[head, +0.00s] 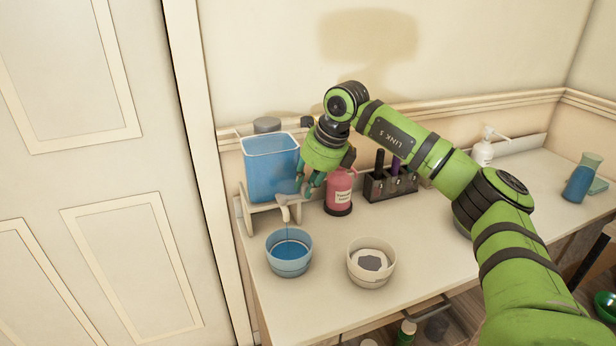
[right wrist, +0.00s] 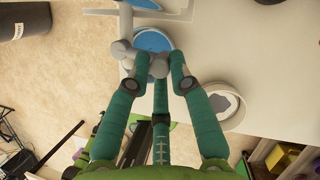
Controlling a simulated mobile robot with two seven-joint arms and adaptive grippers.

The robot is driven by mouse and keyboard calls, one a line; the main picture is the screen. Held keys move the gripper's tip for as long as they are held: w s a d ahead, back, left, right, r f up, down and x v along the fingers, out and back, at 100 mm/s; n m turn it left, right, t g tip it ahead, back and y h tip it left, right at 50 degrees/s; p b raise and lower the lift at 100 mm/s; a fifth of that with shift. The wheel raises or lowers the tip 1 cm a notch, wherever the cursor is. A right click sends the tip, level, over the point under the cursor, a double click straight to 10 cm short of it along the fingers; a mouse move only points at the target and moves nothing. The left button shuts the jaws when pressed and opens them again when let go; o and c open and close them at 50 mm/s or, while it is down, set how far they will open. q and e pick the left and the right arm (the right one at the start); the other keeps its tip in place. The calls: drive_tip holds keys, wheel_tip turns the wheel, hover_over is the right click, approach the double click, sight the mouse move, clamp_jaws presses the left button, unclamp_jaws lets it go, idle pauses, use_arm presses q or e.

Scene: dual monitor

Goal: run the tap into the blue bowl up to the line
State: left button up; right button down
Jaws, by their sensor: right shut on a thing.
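The blue bowl (head: 289,266) stands on the counter under the tap (head: 285,208), and it also shows in the right wrist view (right wrist: 167,38), partly behind the tap. A thin blue stream runs from the spout into the bowl, where blue water (head: 290,250) lies below the rim. I cannot make out a fill line. The tap comes from a blue tank (head: 272,170) on a white stand. My right gripper (head: 309,190) is beside the tank, at the tap. In the right wrist view its teal fingers (right wrist: 158,70) are closed on the grey tap handle (right wrist: 158,62). My left gripper is out of view.
A white bowl (head: 371,272) with a grey patch inside stands right of the blue bowl. A red bottle (head: 339,190) and a dark rack (head: 391,185) stand behind. The counter (head: 430,270) is clear right of the white bowl.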

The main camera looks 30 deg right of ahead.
drive_tip(key=shift+w+r+n+p, duration=0.2)
drive_tip(key=shift+r+n+p, duration=0.15)
drive_tip(key=shift+n+p, duration=0.15)
drive_tip(key=shift+w+d+f+n+y+p, duration=0.15)
drive_tip(key=shift+w+n+y+p, duration=0.1)
drive_tip(key=shift+n+y+p, duration=0.3)
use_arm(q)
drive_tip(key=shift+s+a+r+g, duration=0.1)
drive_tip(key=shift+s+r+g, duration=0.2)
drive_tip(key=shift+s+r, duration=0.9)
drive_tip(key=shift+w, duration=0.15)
use_arm(e)
drive_tip(key=c, duration=1.3)
unclamp_jaws()
drive_tip(key=shift+o, duration=0.7)
drive_tip(key=shift+w+f, duration=0.15)
drive_tip(key=shift+w, duration=0.05)
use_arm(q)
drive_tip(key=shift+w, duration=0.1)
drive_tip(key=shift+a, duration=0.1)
